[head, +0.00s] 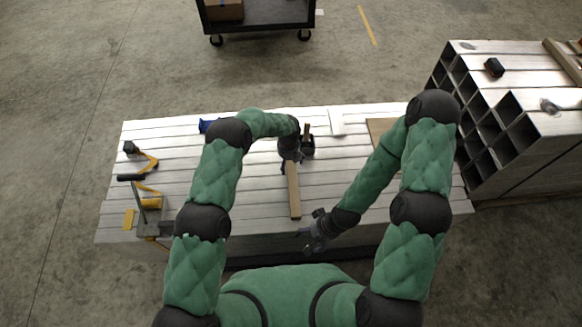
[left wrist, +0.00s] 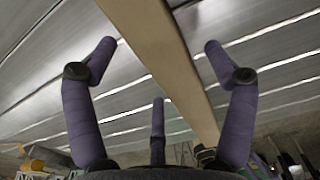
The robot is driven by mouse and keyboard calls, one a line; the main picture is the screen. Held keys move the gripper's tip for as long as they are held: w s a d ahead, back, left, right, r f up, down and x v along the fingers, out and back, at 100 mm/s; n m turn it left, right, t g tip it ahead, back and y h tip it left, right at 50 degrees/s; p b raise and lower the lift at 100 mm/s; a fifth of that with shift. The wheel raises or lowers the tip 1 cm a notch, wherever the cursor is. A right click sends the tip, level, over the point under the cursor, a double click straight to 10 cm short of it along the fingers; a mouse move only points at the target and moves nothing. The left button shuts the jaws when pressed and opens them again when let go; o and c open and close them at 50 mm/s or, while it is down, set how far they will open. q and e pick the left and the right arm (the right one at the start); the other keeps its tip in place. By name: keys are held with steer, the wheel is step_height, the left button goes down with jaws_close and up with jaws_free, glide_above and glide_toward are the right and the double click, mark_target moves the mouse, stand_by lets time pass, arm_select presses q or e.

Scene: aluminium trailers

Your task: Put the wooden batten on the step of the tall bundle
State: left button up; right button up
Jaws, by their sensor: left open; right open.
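The wooden batten (head: 293,190) lies on the low bundle of aluminium tubes (head: 240,190), pointing toward the front edge. My left gripper (head: 289,163) is open above its far part. In the left wrist view the batten (left wrist: 160,50) runs between the spread fingers of my left gripper (left wrist: 158,62); I see no grip on it. My right gripper (head: 314,236) is open and empty by the front edge, right of the batten's near end. The tall bundle (head: 490,85) stands at the right, with open tube ends facing left; its step is not clear to me.
Yellow-handled tools (head: 150,200) lie at the left, and a cardboard piece (head: 380,130) right of centre. A black object (head: 494,67) and timber (head: 563,62) lie on the tall bundle. A cart (head: 260,15) stands behind.

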arm_select(q)
step_height(320, 180, down, 2)
steer(key=shift+w+f, duration=0.1)
steer(key=c, duration=1.6)
steer(key=shift+r, duration=0.25)
